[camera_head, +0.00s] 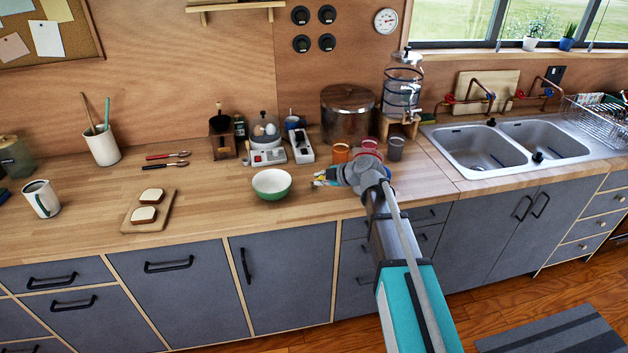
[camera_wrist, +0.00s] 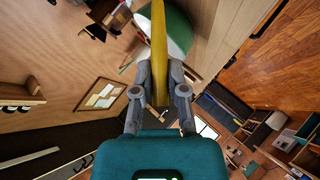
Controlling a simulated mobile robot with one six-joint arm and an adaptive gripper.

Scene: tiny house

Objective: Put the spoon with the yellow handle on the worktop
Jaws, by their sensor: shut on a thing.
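The spoon's yellow handle (camera_wrist: 159,50) is between the fingers of my gripper (camera_wrist: 160,75) in the wrist view. My gripper is shut on it. The handle runs up to the top edge of that view, and the spoon's far end is out of the frame. In the head view my gripper (camera_head: 326,178) is just right of a green and white bowl (camera_head: 272,184), with a small bit of yellow at its tip. The wooden worktop (camera_head: 215,212) runs below them. I cannot tell whether the spoon touches it.
Bread slices lie on a board (camera_head: 166,198) to the left. Two utensils (camera_head: 167,160) lie behind it. Cups, including an orange one (camera_head: 341,152), stand behind my gripper. A double sink (camera_head: 480,150) is at right. The worktop between board and bowl is clear.

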